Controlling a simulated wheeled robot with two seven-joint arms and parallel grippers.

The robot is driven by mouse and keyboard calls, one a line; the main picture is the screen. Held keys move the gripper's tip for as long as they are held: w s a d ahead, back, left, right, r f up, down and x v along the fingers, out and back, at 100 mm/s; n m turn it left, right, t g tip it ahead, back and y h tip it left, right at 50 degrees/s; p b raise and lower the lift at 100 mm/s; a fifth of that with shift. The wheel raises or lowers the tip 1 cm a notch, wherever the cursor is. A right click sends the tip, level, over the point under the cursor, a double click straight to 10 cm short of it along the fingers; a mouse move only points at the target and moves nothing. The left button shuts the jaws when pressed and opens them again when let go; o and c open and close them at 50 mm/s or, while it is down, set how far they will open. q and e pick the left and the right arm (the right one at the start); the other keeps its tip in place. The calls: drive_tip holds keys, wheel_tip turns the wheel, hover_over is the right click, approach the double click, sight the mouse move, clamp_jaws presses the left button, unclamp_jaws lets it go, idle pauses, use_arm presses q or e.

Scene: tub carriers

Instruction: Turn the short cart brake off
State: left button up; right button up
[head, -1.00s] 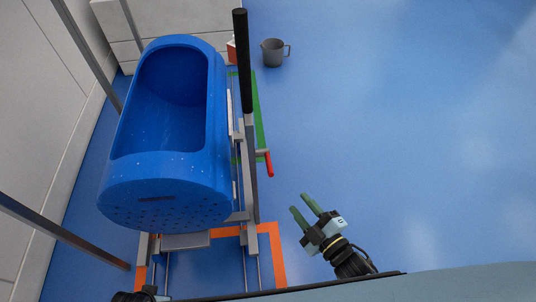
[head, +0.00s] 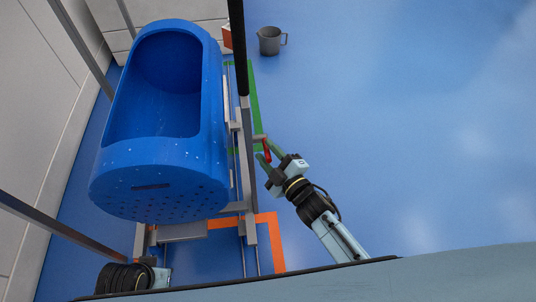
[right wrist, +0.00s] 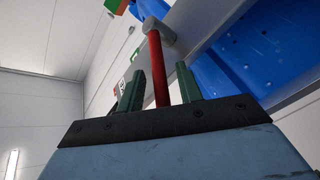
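The cart carries a blue tub (head: 150,170) and has a grey side rail (head: 249,190). The brake lever is a red handle (head: 266,149) on a grey pivot at the cart's right side. My right gripper (head: 268,153) is at the lever with its green fingers apart. In the right wrist view the red handle (right wrist: 158,70) rises from between the two open fingers (right wrist: 157,88) to the grey pivot, with gaps visible on both sides. My left arm shows at the bottom left of the head view; its fingers are not in view.
A dark grey jug (head: 270,40) stands on the floor beyond the cart. Orange floor tape (head: 270,230) and green floor tape (head: 255,95) mark the floor around the cart. A white wall runs along the left. The blue floor at right is clear.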

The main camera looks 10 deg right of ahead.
clamp_jaws()
idle(0.3)
